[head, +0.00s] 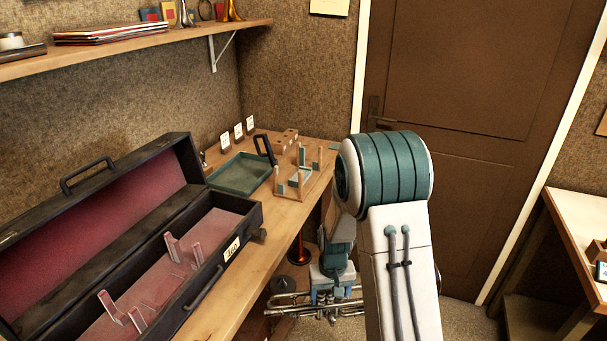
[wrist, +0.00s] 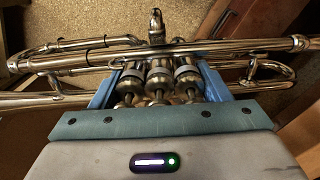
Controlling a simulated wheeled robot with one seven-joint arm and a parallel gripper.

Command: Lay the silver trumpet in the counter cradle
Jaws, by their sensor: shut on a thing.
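The silver trumpet (head: 288,308) is held low beside the counter's right edge, below the counter top, in the head view. It lies roughly level, its tubing running left to right. My gripper (head: 333,290) is shut on its middle. In the wrist view, the blue fingers of my gripper (wrist: 158,82) stand on either side of the valve block, and the trumpet (wrist: 90,60) spans the picture. The counter cradle (head: 300,188), a wooden frame with upright posts and teal pads, stands empty near the counter's far right edge, apart from the trumpet. My arm partly hides the trumpet's right side.
An open black case (head: 205,278) with pink lining and supports fills the near counter (head: 258,258). A green tray (head: 240,175) lies left of the cradle, with a wooden block (head: 287,140) behind. A shelf (head: 130,48) overhangs the back left. A door (head: 460,130) stands behind my arm.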

